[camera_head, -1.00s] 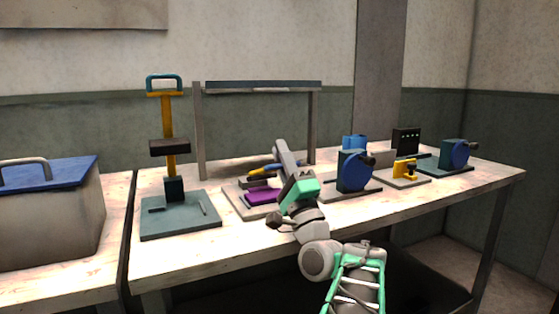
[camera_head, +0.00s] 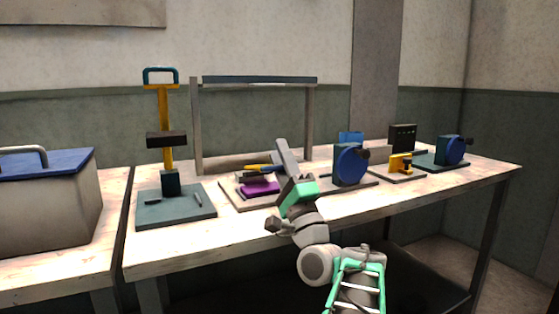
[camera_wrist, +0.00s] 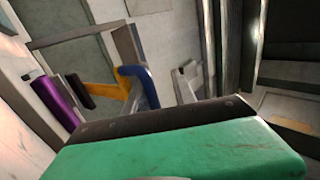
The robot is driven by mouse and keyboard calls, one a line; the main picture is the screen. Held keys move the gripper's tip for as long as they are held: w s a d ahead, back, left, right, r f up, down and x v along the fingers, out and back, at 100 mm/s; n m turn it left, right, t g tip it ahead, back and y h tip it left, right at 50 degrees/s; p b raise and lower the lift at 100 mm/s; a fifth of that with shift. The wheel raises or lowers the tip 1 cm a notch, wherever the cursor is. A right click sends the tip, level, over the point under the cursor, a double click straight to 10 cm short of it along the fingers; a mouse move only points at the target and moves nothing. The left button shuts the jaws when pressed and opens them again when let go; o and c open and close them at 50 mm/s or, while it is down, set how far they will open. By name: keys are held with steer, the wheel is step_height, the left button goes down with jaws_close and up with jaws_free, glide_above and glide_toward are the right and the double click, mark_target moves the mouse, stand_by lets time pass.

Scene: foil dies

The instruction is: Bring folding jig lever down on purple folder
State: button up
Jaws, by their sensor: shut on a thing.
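The purple folder (camera_head: 259,188) lies on the light base of the folding jig (camera_head: 237,199); it also shows at the left of the wrist view (camera_wrist: 55,101). The jig's orange lever (camera_head: 260,168) reaches over it, with a dark press bar (camera_wrist: 79,92) beside the folder in the wrist view. I cannot tell whether the bar touches the folder. The lever ends in a blue handle (camera_wrist: 146,86). My gripper (camera_head: 283,162) is shut on this handle, right of the folder in the head view. Its fingers partly hide the handle.
A tall press with an orange column (camera_head: 166,110) stands left of the jig. A grey frame (camera_head: 197,125) rises behind. A blue-wheeled device (camera_head: 350,166) stands close right of my gripper, with a yellow clamp (camera_head: 399,164) beyond. The bench front (camera_head: 210,240) is clear.

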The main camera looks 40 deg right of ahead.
steer(key=shift+w+f, duration=0.1)
steer(key=shift+f, duration=0.05)
stand_by(0.5)
steer(key=shift+s+a+f, duration=0.1)
steer(key=shift+s+f, duration=0.15)
steer(key=shift+f, duration=0.05)
steer(key=s+a+b, duration=0.3)
steer(key=s, duration=0.9)
steer(key=shift+a+b, duration=0.35)
steer(key=shift+b, duration=0.05)
steer(key=shift+w+f, duration=0.1)
steer(key=shift+f, duration=0.05)
